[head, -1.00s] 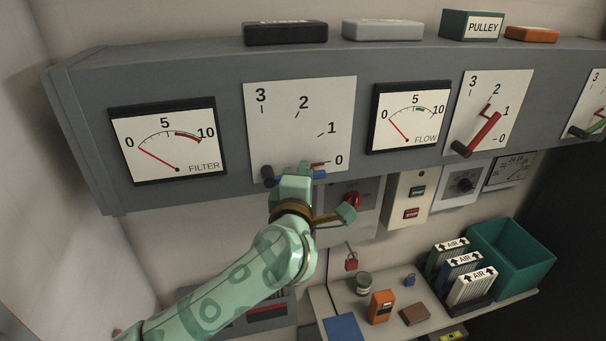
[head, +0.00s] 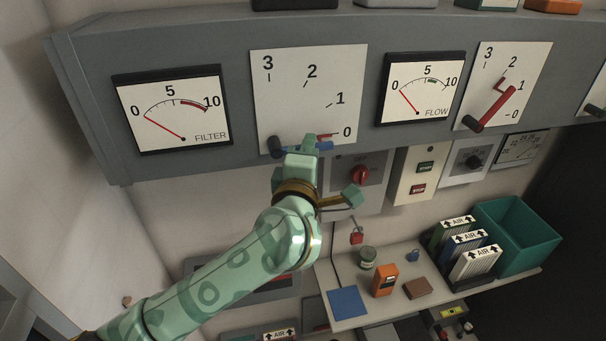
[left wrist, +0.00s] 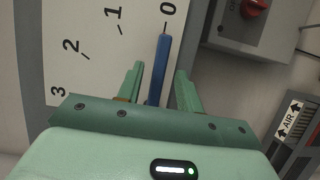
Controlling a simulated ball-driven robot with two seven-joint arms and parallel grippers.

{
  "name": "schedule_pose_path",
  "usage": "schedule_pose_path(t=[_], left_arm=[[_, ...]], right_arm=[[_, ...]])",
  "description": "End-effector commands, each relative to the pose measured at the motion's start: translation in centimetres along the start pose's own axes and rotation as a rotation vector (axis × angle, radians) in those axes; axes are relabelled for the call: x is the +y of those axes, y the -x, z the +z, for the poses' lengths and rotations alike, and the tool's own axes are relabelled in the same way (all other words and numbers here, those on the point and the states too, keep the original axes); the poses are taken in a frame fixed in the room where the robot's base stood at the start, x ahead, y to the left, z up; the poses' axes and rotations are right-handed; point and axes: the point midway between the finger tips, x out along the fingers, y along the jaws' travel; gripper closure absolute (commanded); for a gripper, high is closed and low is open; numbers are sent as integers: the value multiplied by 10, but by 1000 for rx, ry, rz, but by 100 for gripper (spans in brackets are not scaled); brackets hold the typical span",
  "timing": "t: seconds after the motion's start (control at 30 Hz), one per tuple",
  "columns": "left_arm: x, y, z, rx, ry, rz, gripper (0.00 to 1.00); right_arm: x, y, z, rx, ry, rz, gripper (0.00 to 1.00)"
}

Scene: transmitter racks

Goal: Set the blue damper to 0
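The blue damper's lever (head: 325,146) turns on a dark hub in front of a white scale plate (head: 285,95) marked 0 to 3. It lies almost level, its tip close to the 0 mark. In the left wrist view the blue lever (left wrist: 163,65) also points at the 0. My left gripper (head: 301,143) is at the lever. In the left wrist view its two fingers (left wrist: 160,85) stand on either side of the lever, with a gap on each side. The gripper hides part of the lever in the head view. My right gripper is not in view.
A FILTER gauge (head: 172,110) and a FLOW gauge (head: 423,88) flank the plate. A red lever (head: 497,108) is further right. Below are a red rotary switch (head: 360,175) and a shelf (head: 350,265) with small items, AIR filters (head: 474,264) and a teal bin (head: 518,235).

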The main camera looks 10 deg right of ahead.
Motion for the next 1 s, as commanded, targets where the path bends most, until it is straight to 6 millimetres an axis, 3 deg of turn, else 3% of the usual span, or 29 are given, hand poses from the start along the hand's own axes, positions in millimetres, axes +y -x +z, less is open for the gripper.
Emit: schedule_pose_path(t=[0.2, 0.4, 0.6, 1.0], left_arm=[[-3, 52, 0, -2, 2, -1, 64], [-2, 84, 0, 0, 0, -1, 64], [-1, 93, -1, 1, -1, -1, 64], [-8, 88, -6, 21, -5, 8, 64]], right_arm=[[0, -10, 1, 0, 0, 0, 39], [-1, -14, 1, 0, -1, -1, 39], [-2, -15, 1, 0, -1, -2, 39], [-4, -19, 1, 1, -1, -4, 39]])
